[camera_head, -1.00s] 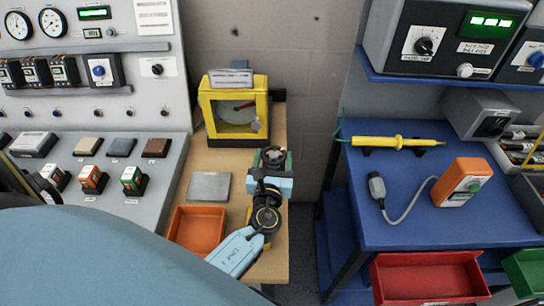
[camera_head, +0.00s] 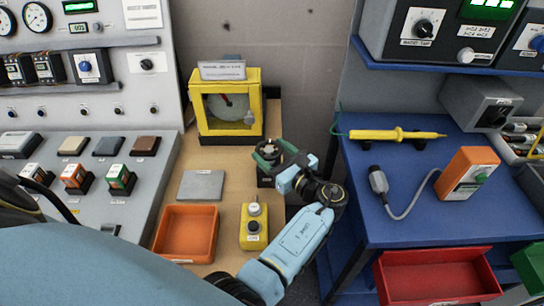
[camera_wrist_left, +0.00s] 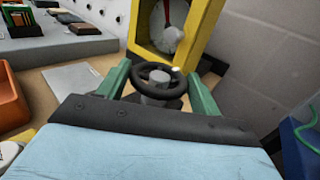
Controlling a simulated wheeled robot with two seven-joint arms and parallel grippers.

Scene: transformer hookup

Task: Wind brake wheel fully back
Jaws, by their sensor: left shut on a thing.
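The brake wheel (camera_wrist_left: 153,70) is a small black spoked handwheel on a grey hub. In the wrist view it sits between the two green fingers of my left gripper (camera_wrist_left: 160,82), which is shut on its rim. In the head view my left gripper (camera_head: 268,156) reaches the wheel from the right, and its fingers hide part of the wheel. Just behind stands a yellow-framed gauge (camera_head: 256,101) with a pale dial. Its red needle points nearly straight up in the wrist view (camera_wrist_left: 167,14). My right gripper is not in view.
On the wooden bench lie a grey plate (camera_head: 201,186), an orange tray (camera_head: 188,207) and a yellow button box (camera_head: 254,228). A grey control console (camera_head: 100,210) is at left. A blue table (camera_head: 430,215) with a yellow probe (camera_head: 390,135) is at right.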

